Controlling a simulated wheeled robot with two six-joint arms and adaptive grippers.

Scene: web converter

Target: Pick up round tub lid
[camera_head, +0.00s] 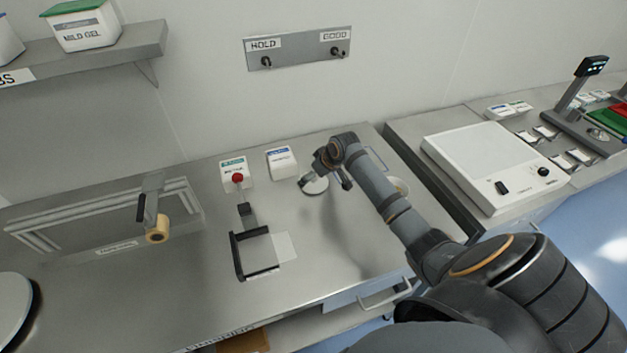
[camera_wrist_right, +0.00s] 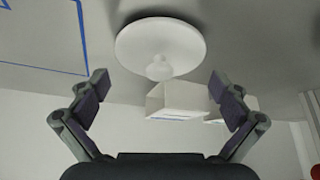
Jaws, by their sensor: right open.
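The round tub lid (camera_wrist_right: 160,45) is a white disc with a small knob in the middle. In the right wrist view it lies ahead of my right gripper (camera_wrist_right: 160,84), centred between the fingertips. The fingers are spread wide, with nothing between them. In the head view the lid (camera_head: 314,188) lies on the steel bench, just under my right gripper (camera_head: 318,172), which partly hides it. My left gripper is not in view.
Two small white boxes (camera_head: 281,162) and (camera_head: 232,172) stand left of the lid. A black-framed fixture (camera_head: 240,258) with a red knob (camera_head: 238,178) is nearer. A large white machine (camera_head: 485,165) stands on the right bench. The bench in front of the lid is clear.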

